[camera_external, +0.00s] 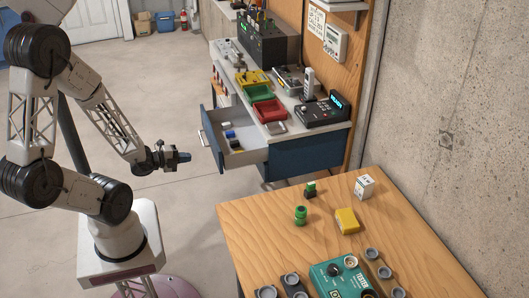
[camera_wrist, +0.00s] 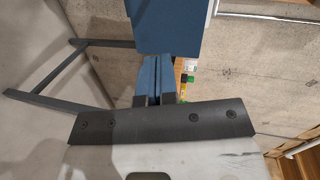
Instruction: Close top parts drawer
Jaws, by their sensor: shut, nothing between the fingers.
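The top parts drawer (camera_external: 243,154) is pulled out of the blue cabinet under the bench, with its grey inside and several small blue, white and black items showing. A silver handle (camera_external: 201,138) is on its front at the left. My gripper (camera_external: 184,157) is shut and empty, pointing right toward the drawer front and a little apart from it in the external view. In the wrist view the shut fingers (camera_wrist: 153,78) point at a dark blue panel (camera_wrist: 165,27). I cannot tell whether they touch it.
The bench top (camera_external: 283,97) above holds red, green and yellow bins, a phone and a black device. A wooden table (camera_external: 258,241) with a teal tester (camera_external: 340,277) stands in front at the right. Open floor lies left of the drawer.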

